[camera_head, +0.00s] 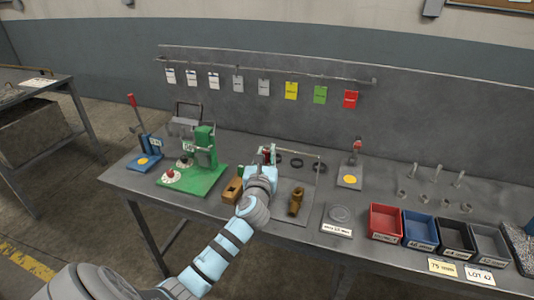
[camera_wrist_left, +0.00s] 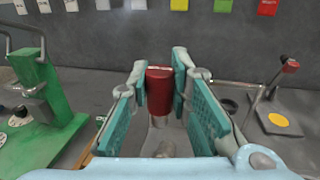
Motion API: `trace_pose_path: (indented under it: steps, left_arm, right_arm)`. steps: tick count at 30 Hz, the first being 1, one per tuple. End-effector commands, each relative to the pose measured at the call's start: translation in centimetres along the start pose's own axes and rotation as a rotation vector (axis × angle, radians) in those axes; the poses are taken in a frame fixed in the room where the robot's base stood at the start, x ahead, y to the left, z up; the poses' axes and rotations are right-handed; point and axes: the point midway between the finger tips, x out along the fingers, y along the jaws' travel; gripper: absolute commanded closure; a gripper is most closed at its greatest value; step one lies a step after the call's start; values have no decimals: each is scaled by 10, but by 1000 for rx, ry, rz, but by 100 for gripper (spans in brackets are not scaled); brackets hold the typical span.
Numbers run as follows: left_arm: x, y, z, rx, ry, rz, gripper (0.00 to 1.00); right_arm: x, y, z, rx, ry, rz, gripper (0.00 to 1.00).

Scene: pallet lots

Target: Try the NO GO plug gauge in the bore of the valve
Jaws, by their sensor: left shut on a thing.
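My left gripper (camera_head: 268,158) reaches over the middle of the bench. In the left wrist view its fingers (camera_wrist_left: 165,88) are shut on the red handle of the plug gauge (camera_wrist_left: 160,92). A grey metal part shows below the handle, but its lower end is hard to make out. The brass valve (camera_head: 296,202) sits on the bench to the right of my left forearm, nearer the front edge. The gauge is apart from the valve, farther back. The valve's bore cannot be made out at this size. My right gripper is not in view.
A wooden block (camera_head: 232,190) stands left of my wrist, near a green press (camera_head: 204,150). Black rings (camera_head: 295,163) and a stand with a yellow disc (camera_head: 350,180) are behind. A red bin (camera_head: 385,222) and other bins line the right front.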

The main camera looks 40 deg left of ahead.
Motion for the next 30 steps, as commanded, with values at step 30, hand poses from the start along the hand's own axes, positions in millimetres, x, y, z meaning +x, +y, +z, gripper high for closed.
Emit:
trace_pose_path:
  steps: [30]
  left_arm:
    - [-2,3,-62,0,10,-1,100]
  right_arm:
    - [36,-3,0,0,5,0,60]
